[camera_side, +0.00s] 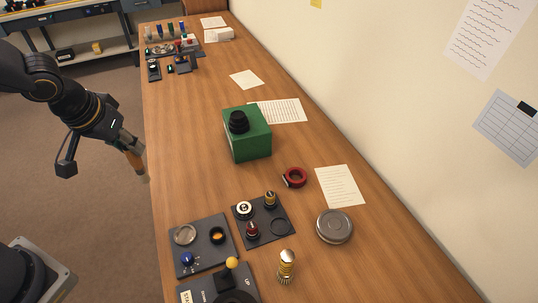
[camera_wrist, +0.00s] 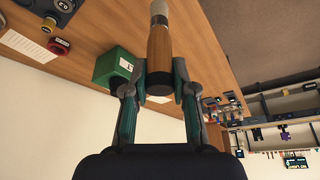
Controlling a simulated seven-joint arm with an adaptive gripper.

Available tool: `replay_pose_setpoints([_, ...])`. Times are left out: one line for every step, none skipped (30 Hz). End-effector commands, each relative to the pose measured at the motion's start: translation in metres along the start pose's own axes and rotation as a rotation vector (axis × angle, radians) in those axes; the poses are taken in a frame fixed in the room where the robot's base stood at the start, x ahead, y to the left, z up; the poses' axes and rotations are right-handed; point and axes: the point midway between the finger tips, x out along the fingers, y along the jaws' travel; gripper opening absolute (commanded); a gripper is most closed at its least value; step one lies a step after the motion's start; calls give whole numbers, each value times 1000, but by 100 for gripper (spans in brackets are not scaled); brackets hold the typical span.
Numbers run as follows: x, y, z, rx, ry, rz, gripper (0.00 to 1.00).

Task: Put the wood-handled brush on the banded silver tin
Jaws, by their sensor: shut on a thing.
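My gripper (camera_side: 127,145) is shut on the wood-handled brush (camera_side: 138,165), over the floor just left of the table's left edge in the side view. In the wrist view the brush's brown wooden handle (camera_wrist: 160,52) sits between the fingers, with its pale tip pointing to the top of the picture. The banded silver tin (camera_side: 334,227), round and flat with a ringed lid, lies at the lower right of the table in the side view, well apart from my gripper. Its top looks bare.
A green box (camera_side: 248,134) with a black part on top stands mid-table. A red ring (camera_side: 294,177), a paper (camera_side: 340,186) and a banded upright piece (camera_side: 286,266) are near the tin. Dark trays (camera_side: 263,236) with small parts lie left of it.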

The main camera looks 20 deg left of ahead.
Motion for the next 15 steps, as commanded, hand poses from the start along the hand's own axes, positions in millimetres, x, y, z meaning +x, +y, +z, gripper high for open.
replay_pose_setpoints([-4, 9, -9, 9, 4, 4, 0])
replay_pose_setpoints([-6, 16, -15, 16, 4, 8, 0])
replay_pose_setpoints([-9, 28, -22, 35, 4, 14, 0])
replay_pose_setpoints([-11, 39, -27, 50, 3, 20, 0])
replay_pose_setpoints([-13, 51, -32, 69, 3, 28, 0])
replay_pose_setpoints([-16, 70, -37, 97, 2, 39, 0])
replay_pose_setpoints([-19, 85, -40, 120, 2, 49, 0])
replay_pose_setpoints([-21, 101, -42, 144, 1, 59, 0])
replay_pose_setpoints([-24, 123, -43, 180, 0, 73, 0])
replay_pose_setpoints([-27, 140, -42, 205, 0, 86, 0])
replay_pose_setpoints([-29, 157, -40, 233, -1, 97, 0])
replay_pose_setpoints([-32, 180, -36, 269, -2, 112, 0])
replay_pose_setpoints([-34, 196, -32, 296, -2, 123, 0])
replay_pose_setpoints([-37, 212, -27, 323, -3, 134, 0])
replay_pose_setpoints([-39, 232, -20, 356, -3, 147, 0])
